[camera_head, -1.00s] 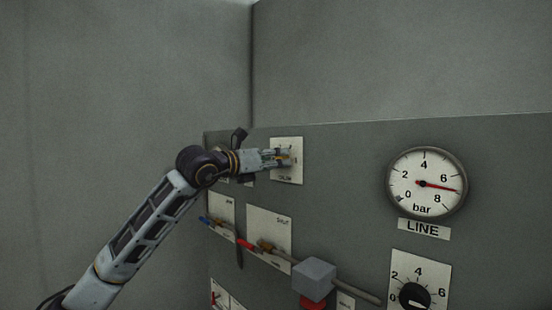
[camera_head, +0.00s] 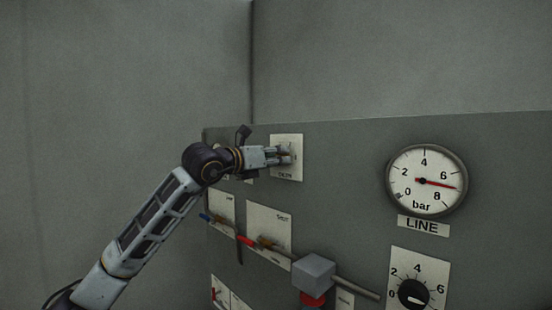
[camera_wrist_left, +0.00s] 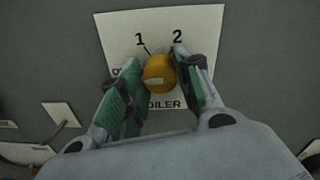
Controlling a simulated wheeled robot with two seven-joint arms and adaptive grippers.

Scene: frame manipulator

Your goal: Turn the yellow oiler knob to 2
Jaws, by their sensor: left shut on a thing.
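The yellow oiler knob (camera_wrist_left: 159,73) is round, with a pale mark across its front. It sits on a white plate (camera_wrist_left: 118,32) labelled OILER, with 1 and 2 printed above it and a partly covered word at the left. The plate also shows in the head view (camera_head: 290,173). My left gripper (camera_wrist_left: 150,80) has its green-padded fingers on either side of the knob and is shut on it. In the head view my left gripper (camera_head: 284,156) hides the knob. My right gripper is not in view.
Below the plate are levers with red (camera_head: 246,241) and blue ends. A grey block (camera_head: 314,272) on a rod sits lower right, above a red part. A LINE gauge (camera_head: 427,182) and a black dial (camera_head: 413,294) are further right.

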